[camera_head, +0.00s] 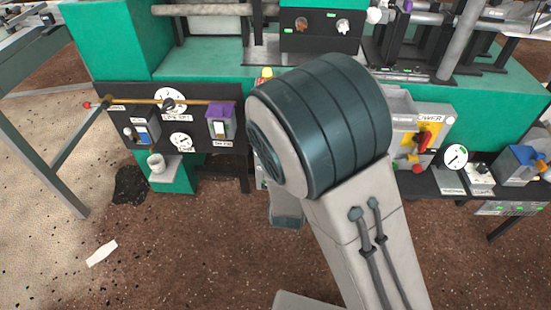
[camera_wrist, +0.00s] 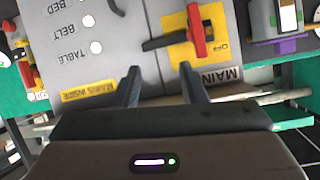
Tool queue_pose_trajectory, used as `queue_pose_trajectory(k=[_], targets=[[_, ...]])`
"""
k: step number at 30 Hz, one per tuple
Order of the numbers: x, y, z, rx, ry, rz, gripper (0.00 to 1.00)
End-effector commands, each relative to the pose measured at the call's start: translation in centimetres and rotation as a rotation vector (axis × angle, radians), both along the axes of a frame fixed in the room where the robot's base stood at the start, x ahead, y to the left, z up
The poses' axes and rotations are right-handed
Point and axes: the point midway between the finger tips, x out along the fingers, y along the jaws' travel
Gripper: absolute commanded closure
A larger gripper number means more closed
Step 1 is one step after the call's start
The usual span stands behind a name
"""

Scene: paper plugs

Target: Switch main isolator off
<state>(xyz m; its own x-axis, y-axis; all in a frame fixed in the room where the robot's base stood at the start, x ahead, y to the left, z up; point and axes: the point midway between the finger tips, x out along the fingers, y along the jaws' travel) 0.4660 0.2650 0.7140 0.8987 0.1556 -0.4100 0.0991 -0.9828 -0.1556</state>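The main isolator's red handle (camera_wrist: 198,32) stands on a yellow plate (camera_wrist: 182,58) in the wrist view, which shows the panel upside down. A dark bar (camera_wrist: 165,42) sticks out from it to the left. An "OFF" mark is on the plate at its right, and a "MAIN" label (camera_wrist: 220,75) is beside it. My gripper (camera_wrist: 160,72) is open and empty, its fingertips over the grey panel, with the right fingertip near the plate's edge. The fingers look apart from the handle. In the head view my arm hides the isolator and gripper.
The grey panel (camera_wrist: 75,60) also carries white round buttons marked BED, BELT and TABLE. A purple-topped box (camera_head: 220,122) is left of my arm. A power panel (camera_head: 425,140) with a red-and-yellow switch is on the right. A white cup (camera_head: 156,164) stands on a green ledge.

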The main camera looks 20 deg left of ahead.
Motion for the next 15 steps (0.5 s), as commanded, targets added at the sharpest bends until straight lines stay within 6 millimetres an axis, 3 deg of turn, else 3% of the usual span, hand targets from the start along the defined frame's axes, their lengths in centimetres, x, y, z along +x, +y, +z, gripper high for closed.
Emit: queue_pose_trajectory(k=[1, 3, 10, 15], targets=[[-0.7, 1.1, -2.5, -0.026, -0.068, 0.018, 0.62], [-1.4, 2.2, -3.4, -0.044, -0.167, 0.035, 0.62], [-3.5, 4.5, -4.3, -0.077, -0.399, 0.088, 0.62], [-3.5, 5.0, -4.1, -0.080, -0.449, 0.099, 0.62]])
